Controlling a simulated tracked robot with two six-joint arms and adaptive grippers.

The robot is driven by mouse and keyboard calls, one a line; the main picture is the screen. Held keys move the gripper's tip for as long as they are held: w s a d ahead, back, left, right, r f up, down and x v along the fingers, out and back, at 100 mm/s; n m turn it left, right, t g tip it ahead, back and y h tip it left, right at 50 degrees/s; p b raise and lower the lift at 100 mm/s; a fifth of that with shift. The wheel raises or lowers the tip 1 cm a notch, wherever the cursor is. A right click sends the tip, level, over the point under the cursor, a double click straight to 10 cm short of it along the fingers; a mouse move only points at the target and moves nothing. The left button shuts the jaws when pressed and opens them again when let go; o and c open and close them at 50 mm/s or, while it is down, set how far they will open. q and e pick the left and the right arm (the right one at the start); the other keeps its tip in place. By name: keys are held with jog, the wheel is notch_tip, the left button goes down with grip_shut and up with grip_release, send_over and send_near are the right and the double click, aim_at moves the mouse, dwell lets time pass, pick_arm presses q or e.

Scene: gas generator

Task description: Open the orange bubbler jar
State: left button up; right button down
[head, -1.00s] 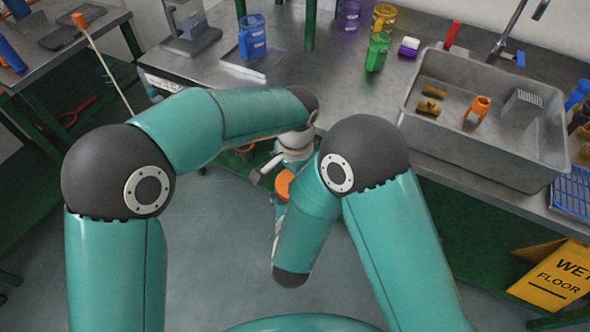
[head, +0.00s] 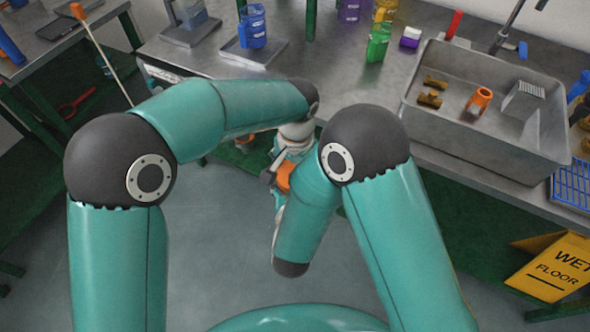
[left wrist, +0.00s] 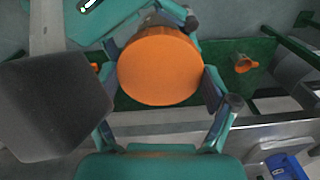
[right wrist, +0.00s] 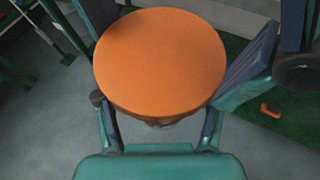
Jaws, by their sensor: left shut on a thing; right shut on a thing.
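The orange bubbler jar (head: 285,176) is held off the floor in front of the bench, mostly hidden by my right arm in the head view. In the left wrist view a flat round orange end (left wrist: 160,68) sits between the fingers of my left gripper (left wrist: 162,78), which is shut on it. In the right wrist view a round orange end (right wrist: 160,60) fills the space between the fingers of my right gripper (right wrist: 160,105), which is also shut on it. I cannot tell which end is the lid or whether a gap separates the parts.
A metal bench (head: 350,75) stands ahead, with a grey sink (head: 425,125) at the right holding an orange piece (head: 479,101) and brass parts. Blue (head: 252,26) and green (head: 378,42) bottles stand on the bench. A yellow wet-floor sign (head: 550,270) is low right.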

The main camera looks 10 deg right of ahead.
pick_arm(q)
jog(key=n, duration=0.3)
jog(key=shift+n, duration=0.4)
jog(key=shift+r, duration=0.15)
jog(key=shift+r, duration=1)
